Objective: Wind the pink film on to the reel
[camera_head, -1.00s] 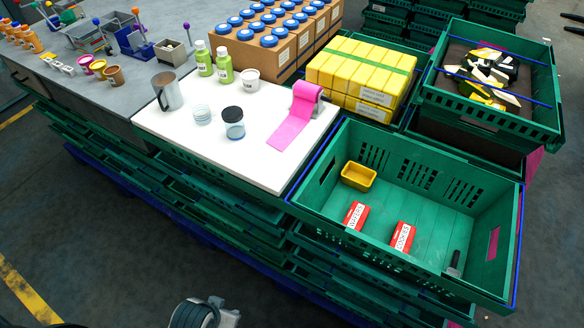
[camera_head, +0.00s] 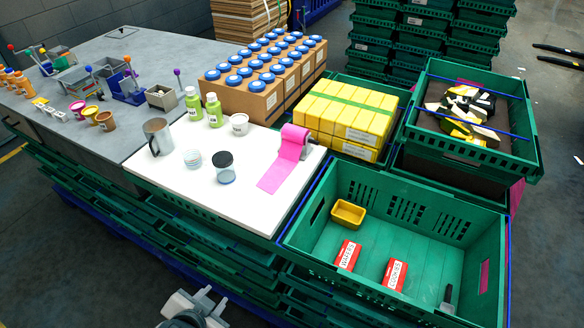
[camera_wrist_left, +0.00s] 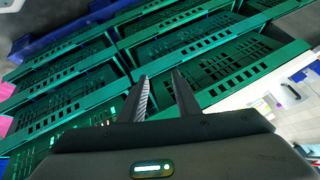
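The pink film (camera_head: 284,168) hangs from a grey reel (camera_head: 308,152) at the right edge of the white board (camera_head: 230,205). Part of the film is wrapped on the reel and a flat tongue of it lies on the board, pointing toward the front. My left gripper (camera_head: 213,300) is low at the bottom edge of the head view, in front of the crate stack and well away from the film. In the left wrist view its two fingers (camera_wrist_left: 161,82) stand apart with nothing between them. My right gripper is not seen.
A steel mug (camera_head: 158,137), a dark-lidded jar (camera_head: 224,168) and green bottles (camera_head: 213,110) stand on the board. Yellow boxes (camera_head: 345,115) are behind the reel. A green crate (camera_head: 440,235) with a yellow tub and red packets adjoins the board's right side.

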